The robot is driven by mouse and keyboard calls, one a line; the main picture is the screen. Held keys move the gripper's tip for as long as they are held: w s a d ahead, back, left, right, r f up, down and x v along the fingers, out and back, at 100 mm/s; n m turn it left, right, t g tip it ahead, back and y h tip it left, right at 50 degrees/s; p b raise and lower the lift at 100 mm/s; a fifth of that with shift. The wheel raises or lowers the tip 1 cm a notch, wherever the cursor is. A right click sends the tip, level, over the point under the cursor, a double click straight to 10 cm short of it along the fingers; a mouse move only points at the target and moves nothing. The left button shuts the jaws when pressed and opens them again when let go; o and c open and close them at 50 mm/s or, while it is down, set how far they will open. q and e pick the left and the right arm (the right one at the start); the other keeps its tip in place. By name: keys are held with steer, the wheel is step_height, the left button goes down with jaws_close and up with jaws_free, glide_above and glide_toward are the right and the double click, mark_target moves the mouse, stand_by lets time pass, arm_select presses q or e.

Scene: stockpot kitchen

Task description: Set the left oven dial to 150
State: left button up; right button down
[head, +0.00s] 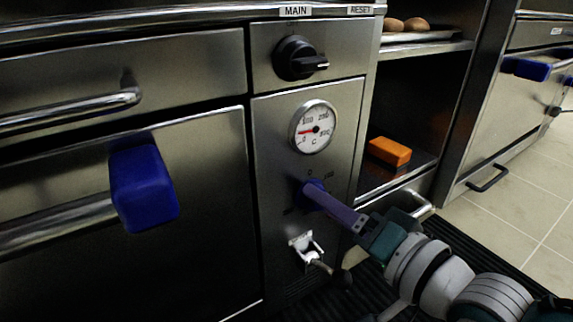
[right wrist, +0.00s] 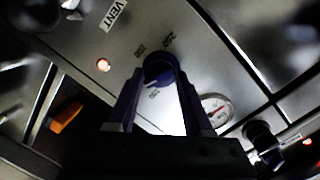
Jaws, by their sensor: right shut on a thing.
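The oven dial (head: 311,190) is a blue knob on the steel panel, below a round white gauge (head: 313,127) whose red needle points left, near 0. My right gripper (head: 318,194) reaches it from the lower right and is shut on it. In the right wrist view the dial (right wrist: 160,68) sits between the two purple fingertips. Printed numbers surround it, and a pale mark shows on its lower left edge, near one number. My left gripper is not in view.
A black MAIN switch (head: 299,59) is above the gauge. A metal lever (head: 310,250) sticks out just below the dial. A blue grip (head: 144,187) is on the left oven door bar. An orange block (head: 389,151) lies on the open shelf at right.

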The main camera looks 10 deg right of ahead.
steer(key=shift+m+b, duration=0.3)
steer(key=shift+m, duration=0.5)
steer(key=shift+y, duration=0.3)
steer(key=shift+c, duration=1.6)
jaws_free()
steer(key=p+v, duration=0.5)
steer(key=v, duration=0.5)
